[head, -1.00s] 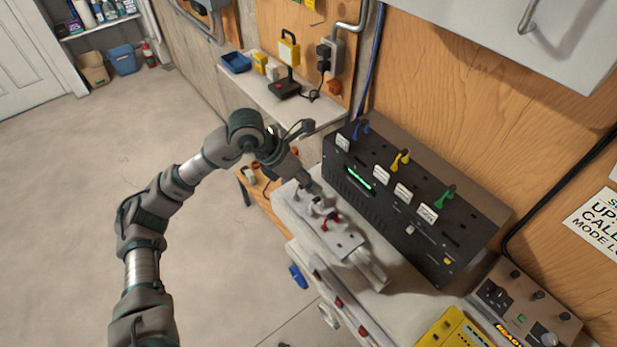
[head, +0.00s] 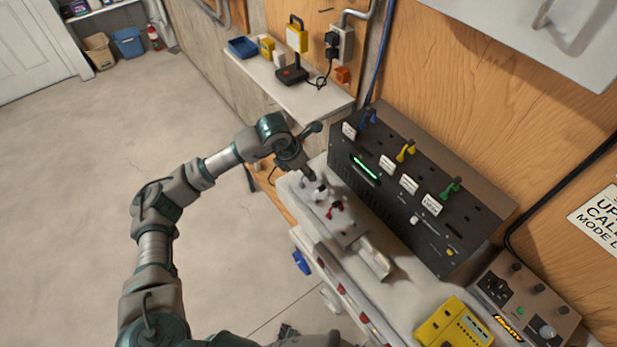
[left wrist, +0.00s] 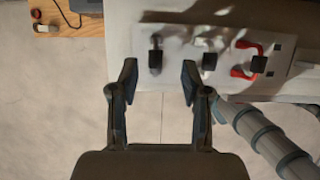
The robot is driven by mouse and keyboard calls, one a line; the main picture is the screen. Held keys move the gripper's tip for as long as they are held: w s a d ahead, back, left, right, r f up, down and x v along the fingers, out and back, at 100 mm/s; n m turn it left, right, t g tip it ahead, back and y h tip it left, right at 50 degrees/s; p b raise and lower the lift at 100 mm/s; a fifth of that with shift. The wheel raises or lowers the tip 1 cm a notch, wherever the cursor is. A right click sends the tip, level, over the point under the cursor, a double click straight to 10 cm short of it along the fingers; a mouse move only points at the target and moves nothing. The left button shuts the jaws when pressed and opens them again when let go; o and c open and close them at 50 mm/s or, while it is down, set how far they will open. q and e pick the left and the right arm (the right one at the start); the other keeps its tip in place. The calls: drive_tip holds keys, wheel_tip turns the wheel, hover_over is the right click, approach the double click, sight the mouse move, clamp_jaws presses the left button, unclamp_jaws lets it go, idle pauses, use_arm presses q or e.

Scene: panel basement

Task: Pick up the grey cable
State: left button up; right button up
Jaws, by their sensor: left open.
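A pale panel (head: 345,232) lies on the bench in front of the black box. In the left wrist view the panel (left wrist: 181,45) carries a black-ended plug (left wrist: 155,58), a second black plug (left wrist: 209,61) and a red cable (left wrist: 243,70) with a black end. I cannot clearly make out a grey cable body; the two plugs left of the red cable may belong to it. My left gripper (left wrist: 159,72) is open and empty, its fingertips on either side of the leftmost plug. In the head view my left gripper (head: 316,182) is over the panel's far end. My right gripper is not seen.
The black box (head: 410,190) with blue, yellow and green cables stands close behind the panel. A yellow device (head: 452,325) and a grey control unit (head: 525,300) are at the lower right. A side shelf (head: 300,97) holds small items. Floor at left is clear.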

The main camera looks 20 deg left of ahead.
use_arm(q)
drive_tip(key=x, duration=0.3)
drive_tip(key=shift+w+a+f+p, duration=0.2)
drive_tip(key=shift+w+f+p, duration=0.1)
drive_tip(key=shift+w+f, duration=0.15)
drive_tip(key=shift+f, duration=0.1)
drive_tip(key=shift+d, duration=0.1)
clamp_jaws()
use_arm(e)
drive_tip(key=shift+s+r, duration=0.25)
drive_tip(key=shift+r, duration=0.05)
